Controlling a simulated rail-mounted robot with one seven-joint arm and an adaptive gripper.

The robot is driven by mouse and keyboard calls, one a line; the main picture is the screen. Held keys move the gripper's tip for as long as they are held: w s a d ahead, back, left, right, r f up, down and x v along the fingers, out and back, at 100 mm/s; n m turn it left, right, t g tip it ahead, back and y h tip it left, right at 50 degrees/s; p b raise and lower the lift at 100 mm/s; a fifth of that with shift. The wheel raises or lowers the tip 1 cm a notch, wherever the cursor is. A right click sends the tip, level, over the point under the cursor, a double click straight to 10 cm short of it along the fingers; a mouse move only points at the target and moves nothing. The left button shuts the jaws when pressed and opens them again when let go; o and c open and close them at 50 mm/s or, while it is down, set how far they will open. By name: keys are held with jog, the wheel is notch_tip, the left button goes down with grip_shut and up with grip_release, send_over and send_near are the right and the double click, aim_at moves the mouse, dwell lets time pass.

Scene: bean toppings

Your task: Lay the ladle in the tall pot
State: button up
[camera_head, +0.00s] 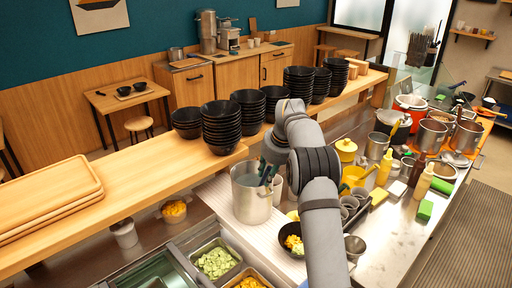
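A tall metal pot (251,201) stands upright on the white ribbed counter, left of my arm. Dark green, slim shapes (266,173) show at its right rim; I cannot tell whether they are utensil handles or parts of my gripper. My arm reaches up from the bottom and bends down beside the pot, so its end is just above the pot's right rim. The fingers are too small and too covered to tell whether they are open or shut. I cannot make out a ladle for certain. A yellow vessel with a handle (354,177) lies right of my arm.
Stacks of black bowls (221,128) line the wooden shelf (130,184) behind the pot. Food trays (215,263) are in front. A black bowl of food (292,239) sits close to my arm. Sauce bottles (422,183) and metal pots (431,136) crowd the right counter.

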jog(key=o, duration=0.3)
jog(key=shift+r, duration=0.1)
jog(key=v, duration=1.2)
jog(key=shift+a, duration=0.1)
jog(key=x, duration=1.1)
jog(key=shift+w+p, duration=0.25)
jog(key=shift+p, duration=0.3)
notch_tip(320, 180, up, 4)
jog(key=p, duration=0.3)
jog(key=shift+s, duration=0.15)
jog(key=shift+a+r+p, duration=0.1)
jog(key=shift+p, duration=0.2)
